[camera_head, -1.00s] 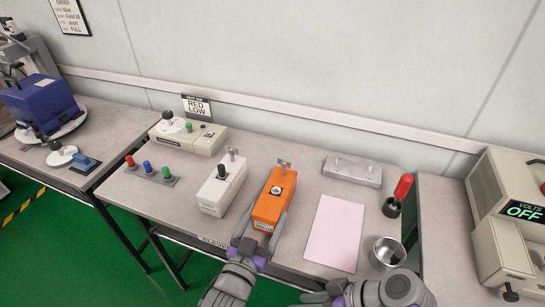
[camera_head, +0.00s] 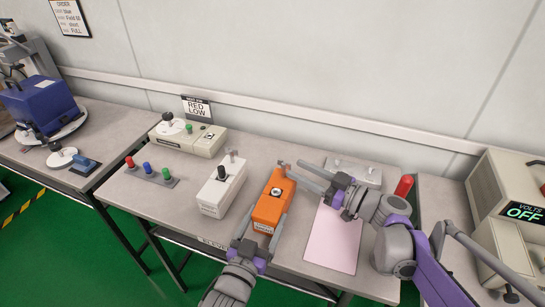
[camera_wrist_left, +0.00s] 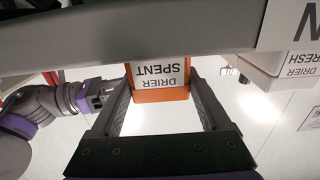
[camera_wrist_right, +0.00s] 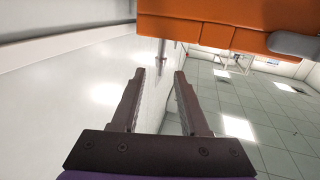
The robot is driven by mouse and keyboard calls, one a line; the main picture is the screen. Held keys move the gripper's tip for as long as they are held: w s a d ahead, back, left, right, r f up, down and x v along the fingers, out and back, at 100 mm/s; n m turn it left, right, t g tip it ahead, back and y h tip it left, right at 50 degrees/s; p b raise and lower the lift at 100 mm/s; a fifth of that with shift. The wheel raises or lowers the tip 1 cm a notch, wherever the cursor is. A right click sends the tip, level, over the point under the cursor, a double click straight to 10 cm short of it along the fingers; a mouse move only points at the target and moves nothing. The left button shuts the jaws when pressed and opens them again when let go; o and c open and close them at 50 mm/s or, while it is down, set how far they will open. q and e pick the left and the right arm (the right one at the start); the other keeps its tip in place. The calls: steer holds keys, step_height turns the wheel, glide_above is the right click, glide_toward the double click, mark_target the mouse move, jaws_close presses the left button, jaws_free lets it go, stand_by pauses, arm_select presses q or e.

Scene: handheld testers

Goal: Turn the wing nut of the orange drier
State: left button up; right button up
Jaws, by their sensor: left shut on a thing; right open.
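The orange drier (camera_head: 268,203) lies on the middle table, its label reading DRIER SPENT in the left wrist view (camera_wrist_left: 160,96). My left gripper (camera_head: 266,218) is shut on the drier's near part, one finger along each side. The grey wing nut (camera_head: 283,164) is at the drier's far end, partly hidden by my right gripper's fingertips. My right gripper (camera_head: 292,169) is open, reaching in from the right beside the wing nut. In the right wrist view, a thin metal part (camera_wrist_right: 162,54) shows just beyond and between the open fingertips; contact cannot be told.
A white drier (camera_head: 221,190), labelled FRESH in the left wrist view, stands left of the orange one. A pink sheet (camera_head: 333,238) lies to the right. A beige tester (camera_head: 187,137) stands behind left.

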mark_target(282, 162)
steer(key=x, duration=0.9)
jaws_close()
